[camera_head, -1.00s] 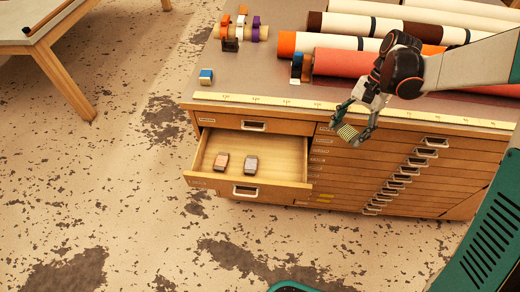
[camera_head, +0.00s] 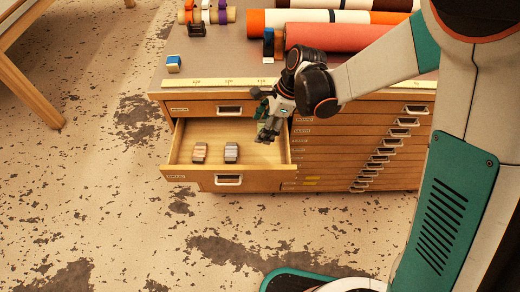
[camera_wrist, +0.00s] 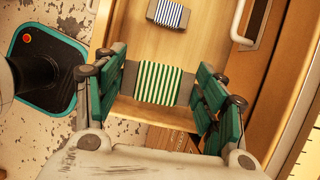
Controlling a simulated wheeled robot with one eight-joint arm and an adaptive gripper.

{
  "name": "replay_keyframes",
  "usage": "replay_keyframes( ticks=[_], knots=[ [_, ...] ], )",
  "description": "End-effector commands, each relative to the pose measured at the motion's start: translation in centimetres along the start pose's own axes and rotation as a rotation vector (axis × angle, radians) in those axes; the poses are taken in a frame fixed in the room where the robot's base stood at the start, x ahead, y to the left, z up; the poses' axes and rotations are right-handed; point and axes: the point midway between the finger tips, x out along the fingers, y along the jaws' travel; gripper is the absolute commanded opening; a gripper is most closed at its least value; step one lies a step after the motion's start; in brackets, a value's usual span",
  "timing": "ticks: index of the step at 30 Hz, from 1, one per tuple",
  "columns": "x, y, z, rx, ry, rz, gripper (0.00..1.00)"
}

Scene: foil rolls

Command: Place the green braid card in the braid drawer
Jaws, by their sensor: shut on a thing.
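The green-and-white striped braid card (camera_wrist: 158,83) is held between the two fingers of my gripper (camera_wrist: 160,88) in the wrist view. In the head view my gripper (camera_head: 268,131) is over the right end of the open drawer (camera_head: 246,182), and the card is hard to make out there. A brownish card (camera_head: 200,153) and a grey card (camera_head: 231,152) lie apart on the drawer floor, left of my gripper. A blue-striped card (camera_wrist: 168,14) shows on the drawer floor in the wrist view. The height of the held card above the floor is unclear.
The cabinet has a closed drawer (camera_head: 228,108) above the open one and several shallow drawers (camera_head: 360,150) to the right. On top are a yellow ruler strip (camera_head: 220,83), a blue-and-white block (camera_head: 173,64) and several rolls (camera_head: 335,32).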

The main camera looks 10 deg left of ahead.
Motion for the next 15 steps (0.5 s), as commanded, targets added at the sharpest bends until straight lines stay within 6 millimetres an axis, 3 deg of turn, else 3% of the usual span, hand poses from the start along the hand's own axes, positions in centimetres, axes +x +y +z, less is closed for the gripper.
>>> replay_keyframes(
  ticks=[1, 6, 10, 15],
  knots=[
    [1.6, 0.0, -0.7, 0.000, 0.000, 0.000, 0.44],
    [5.2, 0.0, -2.2, 0.000, 0.000, 0.000, 0.44],
    [6.9, 0.0, -2.9, -0.001, 0.000, 0.000, 0.44],
    [7.6, 0.0, -3.2, -0.001, 0.000, 0.000, 0.44]
  ],
)
